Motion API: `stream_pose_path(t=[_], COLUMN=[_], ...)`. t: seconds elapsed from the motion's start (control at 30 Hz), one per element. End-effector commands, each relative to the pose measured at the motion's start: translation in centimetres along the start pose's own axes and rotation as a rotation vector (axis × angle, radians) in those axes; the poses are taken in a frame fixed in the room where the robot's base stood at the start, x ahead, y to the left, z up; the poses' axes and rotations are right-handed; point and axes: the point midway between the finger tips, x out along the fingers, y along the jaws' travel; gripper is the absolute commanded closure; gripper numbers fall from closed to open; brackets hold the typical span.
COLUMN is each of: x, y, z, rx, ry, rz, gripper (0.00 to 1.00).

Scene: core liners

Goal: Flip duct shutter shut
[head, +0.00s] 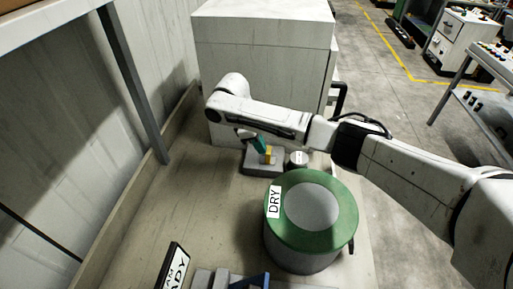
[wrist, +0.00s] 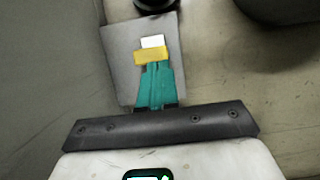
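A small grey block (head: 262,162) sits on the bench with a yellow tab (head: 269,155) standing on it. This seems to be the duct shutter, though no label shows. In the wrist view the grey plate (wrist: 118,60) carries the yellow piece (wrist: 152,56) with a white patch beyond it. My gripper (head: 262,146) has teal fingers and points down at the yellow tab. In the wrist view my gripper (wrist: 157,66) has its fingers close together, tips right at the yellow piece. Whether they touch it I cannot tell. Nothing shows clearly held between them.
A green-lidded drum (head: 341,240) marked DRY stands in front of the block. A small grey cylinder (head: 297,159) is beside the block. A big white cabinet (head: 262,35) stands behind. A tilted sign (head: 174,266) and a wall bound the left. The left bench surface is clear.

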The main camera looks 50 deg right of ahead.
Motion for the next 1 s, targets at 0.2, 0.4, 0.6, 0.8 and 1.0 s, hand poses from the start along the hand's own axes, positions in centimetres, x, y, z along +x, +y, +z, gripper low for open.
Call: stream_pose_path(t=[0.2, 0.4, 0.6, 0.8, 1.0], x=[0.1, -2.4, -7.0, -9.8, -10.8], y=[0.0, 0.0, 0.1, 0.0, 0.0], z=[0.1, -0.1, 0.1, 0.0, -0.1], rx=[0.004, 0.001, 0.002, 0.001, 0.001], ry=[-0.005, -0.002, -0.002, -0.001, 0.000], rz=[-0.004, -0.001, 0.004, 0.004, 0.002], gripper=[1.00, 1.00, 1.00, 1.00, 1.00])
